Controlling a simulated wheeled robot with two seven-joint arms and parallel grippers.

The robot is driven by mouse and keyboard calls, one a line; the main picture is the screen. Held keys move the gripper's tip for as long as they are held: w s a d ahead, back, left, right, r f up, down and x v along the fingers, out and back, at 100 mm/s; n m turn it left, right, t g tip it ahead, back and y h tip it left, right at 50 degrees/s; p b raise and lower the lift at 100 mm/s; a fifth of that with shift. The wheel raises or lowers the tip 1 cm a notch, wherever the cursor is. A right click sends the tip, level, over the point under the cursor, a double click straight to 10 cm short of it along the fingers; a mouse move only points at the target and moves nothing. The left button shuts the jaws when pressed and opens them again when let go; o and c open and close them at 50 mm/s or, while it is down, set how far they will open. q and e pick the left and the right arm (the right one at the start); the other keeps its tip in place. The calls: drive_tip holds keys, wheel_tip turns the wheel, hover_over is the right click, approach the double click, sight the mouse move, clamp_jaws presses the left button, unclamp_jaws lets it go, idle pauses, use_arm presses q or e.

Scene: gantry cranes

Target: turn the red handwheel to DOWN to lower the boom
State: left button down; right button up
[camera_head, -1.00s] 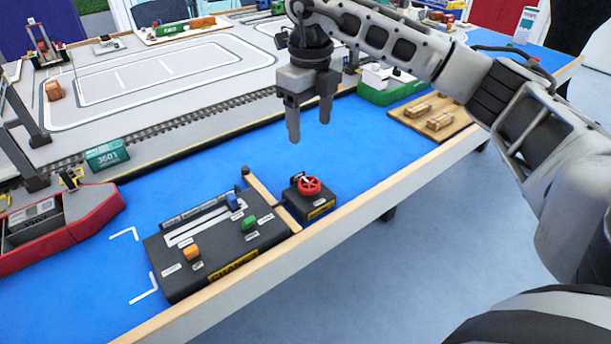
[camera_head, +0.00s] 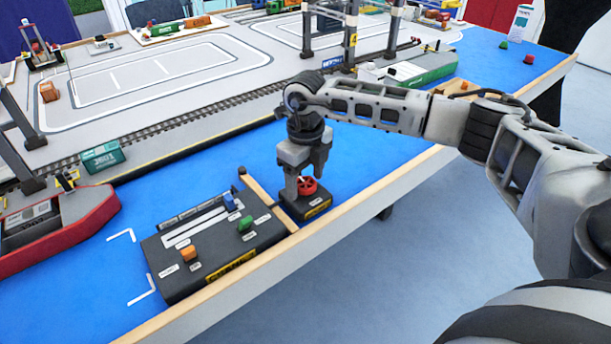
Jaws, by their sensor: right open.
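The red handwheel (camera_head: 307,186) sits on top of a small black box (camera_head: 318,209) with a yellow label, near the front edge of the blue table. My right gripper (camera_head: 303,185) is open and points down at the handwheel, its fingers level with the wheel in the picture. One finger covers the wheel's left part. I cannot tell whether the fingers touch it. The wheel's markings are too small to read. My left gripper is out of view.
A black control panel (camera_head: 203,262) with orange, green and blue levers stands left of the box. A wooden strip (camera_head: 268,200) lies between them. A red boat (camera_head: 85,232) is at the left, a green boat (camera_head: 425,68) behind my arm. Blue table surface (camera_head: 375,152) right of the box is clear.

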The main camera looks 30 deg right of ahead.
drive_tip(key=c, duration=1)
